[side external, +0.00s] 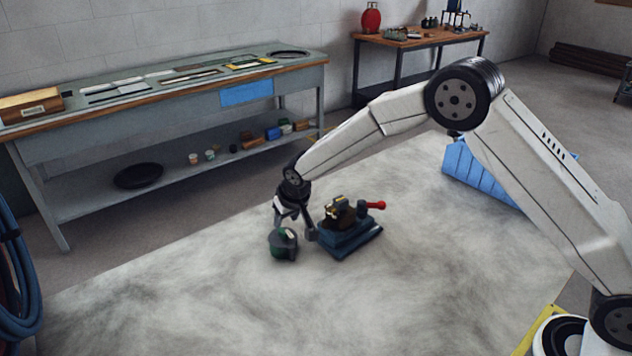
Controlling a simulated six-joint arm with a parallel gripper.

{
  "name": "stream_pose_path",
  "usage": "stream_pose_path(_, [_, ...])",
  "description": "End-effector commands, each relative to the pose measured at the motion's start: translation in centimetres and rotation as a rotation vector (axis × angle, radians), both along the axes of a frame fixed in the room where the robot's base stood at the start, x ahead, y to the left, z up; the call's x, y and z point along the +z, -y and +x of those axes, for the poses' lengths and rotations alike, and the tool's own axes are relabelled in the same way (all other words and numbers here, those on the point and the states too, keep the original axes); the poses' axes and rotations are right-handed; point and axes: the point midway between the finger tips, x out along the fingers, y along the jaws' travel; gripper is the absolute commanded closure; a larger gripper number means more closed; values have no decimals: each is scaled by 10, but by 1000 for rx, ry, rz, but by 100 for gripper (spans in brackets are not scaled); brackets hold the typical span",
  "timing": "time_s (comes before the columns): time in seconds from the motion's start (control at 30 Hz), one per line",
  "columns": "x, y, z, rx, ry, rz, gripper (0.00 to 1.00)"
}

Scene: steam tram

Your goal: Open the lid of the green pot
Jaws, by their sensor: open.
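The green pot (283,244) stands on the pale mottled work surface, left of the middle of the side external view. It is small and dark green with a lighter patch near its top. My gripper (294,219) points down just above and slightly right of the pot, with its fingers apart. One finger is close over the pot's top and the other hangs on the side toward the blue device. I cannot tell whether a finger touches the pot. The lid cannot be made out clearly from the body at this size.
A blue device (350,238) with a red-knobbed lever stands close right of the pot. A blue ribbed object (470,175) lies behind my arm. A grey workbench (180,125) and a wooden table (420,42) stand behind. The front of the pale surface (200,310) is clear.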

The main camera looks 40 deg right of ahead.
Motion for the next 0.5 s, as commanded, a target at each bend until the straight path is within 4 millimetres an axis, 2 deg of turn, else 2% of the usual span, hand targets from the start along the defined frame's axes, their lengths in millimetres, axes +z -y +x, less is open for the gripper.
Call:
stream_pose_path(0.3, [-32,1,13,0,0,0,47])
stream_pose_path(0.5, [-47,1,19,0,0,0,47])
